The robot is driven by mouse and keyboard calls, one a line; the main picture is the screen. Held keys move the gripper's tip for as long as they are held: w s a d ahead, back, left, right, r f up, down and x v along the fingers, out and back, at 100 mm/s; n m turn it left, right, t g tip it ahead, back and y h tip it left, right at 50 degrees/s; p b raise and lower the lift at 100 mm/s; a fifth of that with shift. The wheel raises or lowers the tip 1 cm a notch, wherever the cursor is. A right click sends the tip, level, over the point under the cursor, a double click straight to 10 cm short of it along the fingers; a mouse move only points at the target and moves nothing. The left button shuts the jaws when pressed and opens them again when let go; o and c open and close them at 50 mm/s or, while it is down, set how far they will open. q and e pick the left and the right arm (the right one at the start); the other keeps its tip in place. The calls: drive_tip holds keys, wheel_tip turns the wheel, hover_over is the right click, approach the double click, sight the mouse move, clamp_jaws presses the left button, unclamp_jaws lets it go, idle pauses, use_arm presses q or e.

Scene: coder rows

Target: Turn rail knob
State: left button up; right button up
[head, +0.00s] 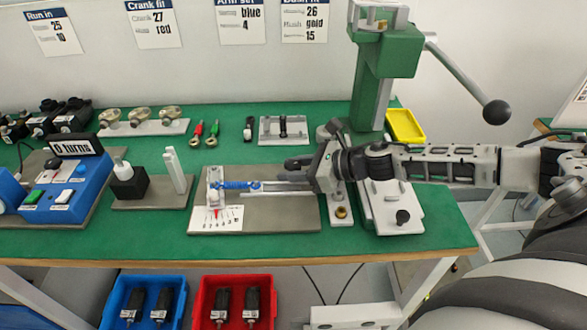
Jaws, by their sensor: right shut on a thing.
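A grey base plate (262,213) on the green bench carries a rail (280,187) with a blue spring (237,185). A pale upright block (214,184) stands at the rail's left end, above a white scale card (217,219) with a red pointer. My right gripper (297,170) comes in from the right and is at the rail's right end, shut on what appears to be the rail knob. The knob itself is hidden by the fingers, so its turn angle cannot be told. My left gripper is out of view.
A green press (385,65) with a black-balled lever (497,111) stands behind my right arm. A yellow tray (405,126) is beside it. A black block (128,183) and a blue counter box (68,192) stand left. Blue (112,308) and red (206,310) bins sit below the bench.

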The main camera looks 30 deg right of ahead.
drive_tip(key=o, duration=1)
drive_tip(key=shift+c, duration=0.2)
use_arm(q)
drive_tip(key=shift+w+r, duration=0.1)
use_arm(e)
drive_tip(key=shift+s+d, duration=0.4)
drive_tip(key=shift+s, duration=0.05)
drive_tip(key=shift+g, duration=0.3)
drive_tip(key=v, duration=0.5)
drive_tip(key=shift+r+b, duration=0.15)
drive_tip(key=shift+b, duration=0.25)
drive_tip(key=p+v, duration=0.8)
drive_tip(key=v, duration=0.1)
drive_tip(key=shift+s+d+r, duration=0.1)
drive_tip(key=shift+s+d, duration=0.1)
drive_tip(key=shift+s, duration=0.05)
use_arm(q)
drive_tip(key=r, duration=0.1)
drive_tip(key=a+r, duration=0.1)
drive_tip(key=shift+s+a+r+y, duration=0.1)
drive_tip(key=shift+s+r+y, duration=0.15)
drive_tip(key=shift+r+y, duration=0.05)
